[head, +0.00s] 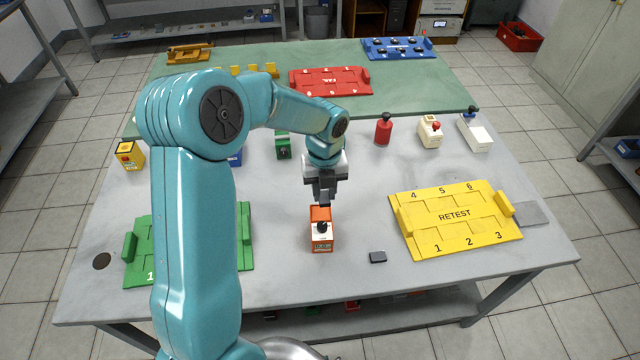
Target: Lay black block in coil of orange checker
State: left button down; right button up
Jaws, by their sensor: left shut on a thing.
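My left gripper (325,197) is shut on a small dark piece that looks like the black block, mostly hidden by the fingers. It points down right at the back top edge of the orange checker (321,243); whether they touch I cannot tell. The orange checker stands upright on the grey table, with a white middle, a black knob and a small display at its front. Its coil cannot be made out clearly. My right gripper is not in view.
A yellow RETEST tray (455,247) lies at right, and a green tray (139,262) at left, partly hidden by my left arm. A red bottle-like thing (383,131), white devices (430,131) and a green device (283,146) stand behind. The front centre is mostly clear.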

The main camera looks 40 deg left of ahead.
aim_at(321, 213)
pick_arm(q)
jog(key=shift+s+a+r+m, duration=0.1)
jog(key=shift+s+a+m, duration=0.1)
jog(key=shift+a+m, duration=0.25)
jog(key=shift+d, duration=0.1)
jog(key=shift+f+b, duration=1.75)
jog(key=shift+f, duration=1.1)
jog(key=shift+f, duration=0.2)
jog(key=c, duration=0.8)
grip_release()
